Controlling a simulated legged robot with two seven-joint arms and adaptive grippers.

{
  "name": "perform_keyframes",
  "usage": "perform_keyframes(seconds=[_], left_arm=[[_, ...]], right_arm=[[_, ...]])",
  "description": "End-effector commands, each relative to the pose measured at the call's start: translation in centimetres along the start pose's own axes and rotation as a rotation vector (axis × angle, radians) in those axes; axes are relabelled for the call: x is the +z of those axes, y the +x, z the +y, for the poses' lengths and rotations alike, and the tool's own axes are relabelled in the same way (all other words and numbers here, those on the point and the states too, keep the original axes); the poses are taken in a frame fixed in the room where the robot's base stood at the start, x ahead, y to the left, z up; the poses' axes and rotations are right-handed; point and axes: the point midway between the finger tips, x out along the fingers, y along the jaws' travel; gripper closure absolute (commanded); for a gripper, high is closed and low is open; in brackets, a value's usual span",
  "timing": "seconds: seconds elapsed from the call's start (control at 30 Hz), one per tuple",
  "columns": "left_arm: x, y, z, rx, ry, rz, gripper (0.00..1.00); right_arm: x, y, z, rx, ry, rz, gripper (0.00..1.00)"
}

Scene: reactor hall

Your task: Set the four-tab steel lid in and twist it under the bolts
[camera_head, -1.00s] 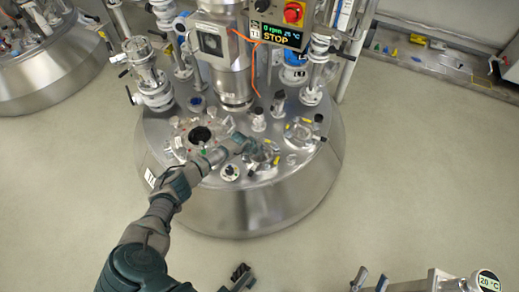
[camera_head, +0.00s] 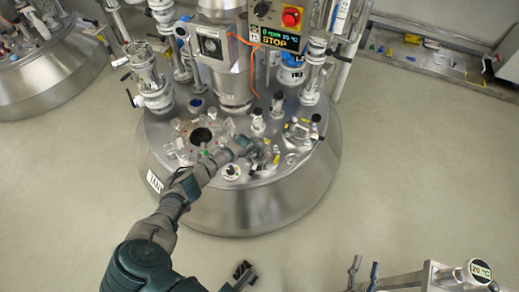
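An open round port (camera_head: 201,136) with a dark hole shows on the steel vessel's top, ringed by bolts and small fittings. My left arm comes in from the lower left and passes just right of this port. My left gripper (camera_head: 254,150) is over the fittings right of the port, small and seen from behind; its fingers are unclear. A metal fitting (camera_head: 266,158) lies at its tip; I cannot tell whether it is held or is the four-tab lid. My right gripper (camera_head: 245,273) is low in the picture, in front of the vessel, with its dark fingers apart and empty.
Glass and steel pipework stands at left. Another clamped port (camera_head: 302,132) sits at right. A metal unit (camera_head: 441,277) with a 20 °C dial is lower right. Floor between is clear.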

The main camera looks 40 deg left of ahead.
Motion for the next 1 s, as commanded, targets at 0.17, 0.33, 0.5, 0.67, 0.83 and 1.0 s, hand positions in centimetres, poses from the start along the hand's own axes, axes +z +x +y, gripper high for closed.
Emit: perform_keyframes(seconds=[0.17, 0.33, 0.5, 0.67, 0.83, 1.0], left_arm=[[0.0, 0.0, 0.2, 0.005, -0.021, -0.013, 1.00], [0.0, 0.0, 0.1, 0.004, -0.038, -0.025, 1.00], [0.1, 0.1, 0.3, 0.004, -0.049, -0.032, 0.69], [0.1, 0.1, 0.3, 0.005, -0.049, -0.032, 0.57], [0.1, 0.1, 0.2, 0.004, -0.048, -0.032, 0.57], [0.1, -0.1, 0.1, 0.004, -0.048, -0.032, 0.57]], right_arm=[[0.8, -0.1, 0.1, 0.003, -0.004, -0.062, 0.60], [1.6, -0.2, 0.3, 0.006, -0.007, -0.122, 0.60], [2.1, -0.4, 0.3, 0.008, -0.008, -0.155, 0.60], [2.1, -0.4, 0.3, 0.007, -0.008, -0.154, 0.60], [2.1, -0.4, 0.3, 0.007, -0.008, -0.153, 0.60], [1.8, -0.3, 0.3, 0.007, -0.009, -0.150, 0.60]])
